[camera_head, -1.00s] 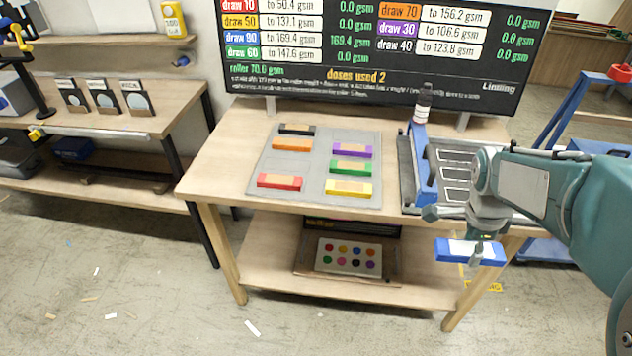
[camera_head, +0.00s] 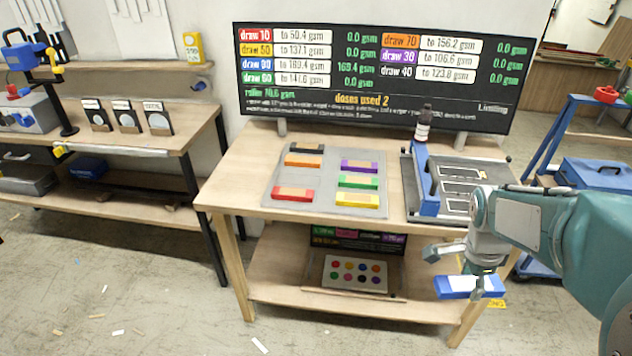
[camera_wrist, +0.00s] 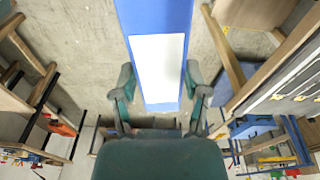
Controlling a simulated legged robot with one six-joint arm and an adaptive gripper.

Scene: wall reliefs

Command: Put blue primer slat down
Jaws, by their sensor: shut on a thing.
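The blue primer slat (camera_head: 468,287) is a blue bar with a white label. My gripper (camera_head: 484,268) is shut on it and holds it in the air in front of the table's right front corner, below the tabletop level. In the wrist view the slat (camera_wrist: 158,60) runs away between the two fingers of my gripper (camera_wrist: 158,88). On the table, a grey mat (camera_head: 328,190) bears black, orange, red, purple, green and yellow slats in two columns. A bare patch of mat shows above the purple slat in the right column.
The lower shelf (camera_head: 270,285) holds a board of coloured dots (camera_head: 355,273). A screen (camera_head: 370,80) stands behind. A side bench (camera_head: 140,135) is at left.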

